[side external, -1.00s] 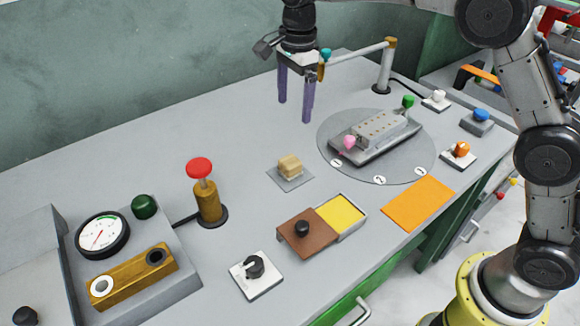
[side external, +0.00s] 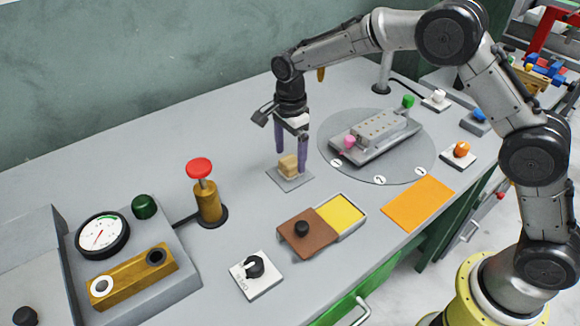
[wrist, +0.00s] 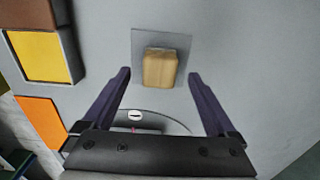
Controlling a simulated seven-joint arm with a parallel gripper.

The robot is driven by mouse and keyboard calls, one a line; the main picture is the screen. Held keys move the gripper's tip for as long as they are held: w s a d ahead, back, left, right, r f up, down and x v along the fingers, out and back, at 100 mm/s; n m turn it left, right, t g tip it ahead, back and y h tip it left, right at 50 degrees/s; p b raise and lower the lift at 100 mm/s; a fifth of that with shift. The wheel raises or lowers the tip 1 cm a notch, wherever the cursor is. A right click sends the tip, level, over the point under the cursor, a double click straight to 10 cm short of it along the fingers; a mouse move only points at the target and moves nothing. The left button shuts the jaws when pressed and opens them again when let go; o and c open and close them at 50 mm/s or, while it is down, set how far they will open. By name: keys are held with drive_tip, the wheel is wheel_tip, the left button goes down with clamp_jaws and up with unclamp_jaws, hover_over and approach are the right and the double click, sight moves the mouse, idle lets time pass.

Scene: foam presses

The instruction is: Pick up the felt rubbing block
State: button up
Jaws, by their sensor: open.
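The felt rubbing block (side external: 287,166) is a small tan block on a thin grey square pad (side external: 291,182) in the middle of the bench. My gripper (side external: 291,163) is low over the pad, its purple fingers apart at the block. In the wrist view the block (wrist: 160,68) lies beyond the fingertips, roughly centred between them, with bare pad (wrist: 145,40) showing around it. My gripper (wrist: 158,73) is open and empty there. I cannot tell exactly how high the fingertips are above the pad.
A brown-lidded box with a yellow compartment (side external: 341,214) stands in front. A red-topped brass plunger (side external: 207,197) is at left. A round plate (side external: 330,165) carrying a grey fixture (side external: 373,137) is at right, beside an orange sheet (side external: 418,203).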

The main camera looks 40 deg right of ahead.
sight(290, 160)
drive_tip(key=shift+f, duration=1.5)
drive_tip(key=shift+c, duration=0.3)
drive_tip(key=c, duration=1.4)
drive_tip(key=shift+r, duration=0.1)
drive_tip(key=shift+r, duration=0.4)
wheel_tip(290, 160, up, 2)
drive_tip(key=shift+r, duration=0.15)
drive_tip(key=s+d+r, duration=0.3)
drive_tip(key=s+r, duration=0.6)
drive_tip(key=s, duration=0.4)
drive_tip(key=shift+s+d+r, duration=0.15)
drive_tip(key=shift+s+r, duration=0.2)
drive_tip(key=shift+r, duration=0.05)
